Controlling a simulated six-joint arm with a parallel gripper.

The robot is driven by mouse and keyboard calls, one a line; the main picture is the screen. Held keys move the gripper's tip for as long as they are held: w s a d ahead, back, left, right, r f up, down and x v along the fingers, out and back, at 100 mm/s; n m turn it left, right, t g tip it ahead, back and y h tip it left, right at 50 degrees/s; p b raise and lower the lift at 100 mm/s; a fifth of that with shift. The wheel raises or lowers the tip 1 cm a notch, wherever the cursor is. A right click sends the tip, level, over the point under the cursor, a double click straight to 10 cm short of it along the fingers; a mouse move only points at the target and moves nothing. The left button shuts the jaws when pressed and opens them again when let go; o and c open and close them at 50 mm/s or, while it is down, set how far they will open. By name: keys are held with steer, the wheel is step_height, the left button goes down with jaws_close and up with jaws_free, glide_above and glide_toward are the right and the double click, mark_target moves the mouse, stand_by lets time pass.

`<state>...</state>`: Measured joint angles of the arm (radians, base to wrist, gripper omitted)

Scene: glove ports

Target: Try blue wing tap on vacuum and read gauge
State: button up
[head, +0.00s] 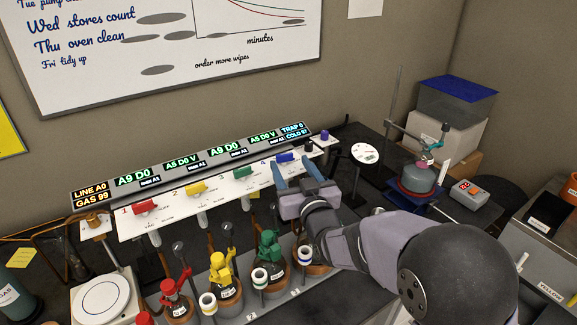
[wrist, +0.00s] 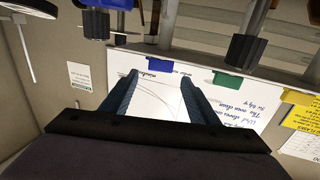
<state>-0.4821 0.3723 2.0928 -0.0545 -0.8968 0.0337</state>
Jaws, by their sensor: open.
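The blue wing tap (head: 285,157) sits at the right end of a row of taps on the white panel (head: 227,190). In the wrist view the blue tap (wrist: 163,67) shows just beyond the fingertips, roughly in line with the gap. My gripper (head: 293,164) is open and empty, close to the blue tap; I cannot tell if it touches. Its two blue fingers also show in the wrist view (wrist: 159,82). A round white gauge dial (head: 365,153) stands right of the panel, its reading too small to make out. A lit display above the blue tap reads TRAP 0.
Red (head: 144,207), yellow (head: 196,187) and green (head: 237,171) taps are left of blue. Coloured flask stoppers (head: 268,246) stand below the panel. A black post and blue knob (head: 325,135) rise at its right end. A flask on a stand (head: 420,177) is further right.

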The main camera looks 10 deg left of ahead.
steer(key=shift+s+d, duration=0.2)
steer(key=shift+s, duration=0.15)
